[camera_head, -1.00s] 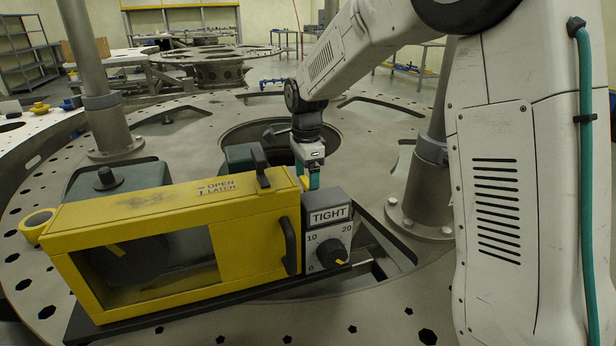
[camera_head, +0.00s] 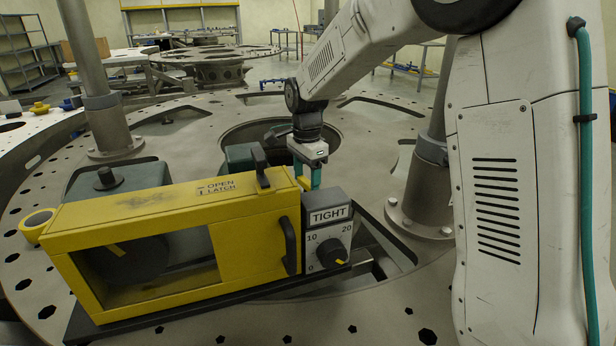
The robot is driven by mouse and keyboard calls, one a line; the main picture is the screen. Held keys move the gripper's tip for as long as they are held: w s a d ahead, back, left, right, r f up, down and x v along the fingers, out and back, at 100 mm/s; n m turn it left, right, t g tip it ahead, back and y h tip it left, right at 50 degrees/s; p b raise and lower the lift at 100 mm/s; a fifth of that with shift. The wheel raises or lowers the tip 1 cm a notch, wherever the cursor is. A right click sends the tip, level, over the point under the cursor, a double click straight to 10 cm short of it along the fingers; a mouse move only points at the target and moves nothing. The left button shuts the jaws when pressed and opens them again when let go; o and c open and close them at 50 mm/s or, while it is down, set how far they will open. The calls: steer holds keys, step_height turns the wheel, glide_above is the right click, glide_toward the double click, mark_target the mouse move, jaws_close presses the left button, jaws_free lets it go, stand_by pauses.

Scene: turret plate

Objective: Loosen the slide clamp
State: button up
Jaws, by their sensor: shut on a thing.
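The slide clamp's grey dial box (camera_head: 327,250) stands at the right end of the yellow housing. Its label reads TIGHT, and a black knob (camera_head: 332,253) with a yellow pointer sits on a scale marked 0, 10 and 20. The pointer is at the knob's lower right. My gripper (camera_head: 308,183) points down just behind the dial box, its teal fingers partly visible. It is shut on a part of the clamp; the fingertips and the gripped part are mostly hidden by the box and housing.
The yellow housing (camera_head: 180,205) has a window, a black side handle (camera_head: 289,245) and a top latch (camera_head: 260,166) beside the words OPEN LATCH. A yellow tape roll (camera_head: 38,224) lies at left. Metal posts (camera_head: 104,120) rise from the plate. The front plate is clear.

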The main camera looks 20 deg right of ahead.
steer(key=n, duration=0.4)
steer(key=shift+n, duration=0.3)
steer(key=n, duration=0.3)
steer(key=shift+n, duration=0.4)
steer(key=n, duration=0.3)
steer(key=shift+n, duration=2)
steer(key=o, duration=1)
steer(key=shift+r, duration=3.95)
